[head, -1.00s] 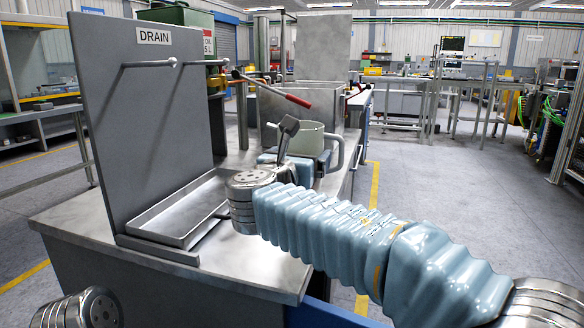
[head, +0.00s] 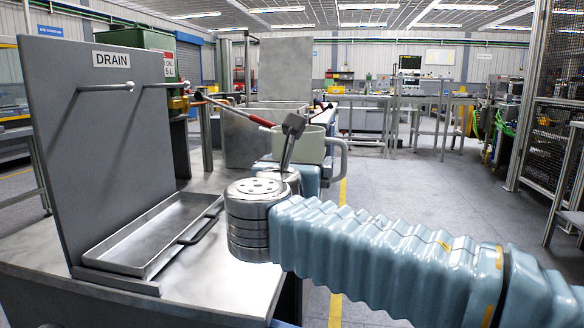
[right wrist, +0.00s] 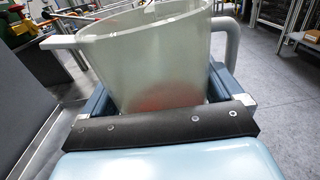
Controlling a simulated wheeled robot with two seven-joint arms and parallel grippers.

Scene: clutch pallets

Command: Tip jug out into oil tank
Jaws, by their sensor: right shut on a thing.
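The jug (head: 312,146) is pale grey-green with a handle on its right. It is upright, and its rim shows in the head view beyond my wrist. In the right wrist view the jug (right wrist: 150,55) stands between the two fingers of my right gripper (right wrist: 160,88), which is shut on it. A reddish tint shows low in the jug. The oil tank (head: 148,40) is a green box at the back left, marked OIL 5 L, partly hidden by the DRAIN panel. The jug is to the right of it and apart from it. My left gripper is out of view.
The grey DRAIN panel (head: 95,150) with two pegs stands at the left, with a shallow metal tray (head: 125,268) before it. A red-handled lever (head: 232,110) reaches out behind the jug. Open floor (head: 400,200) lies to the right.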

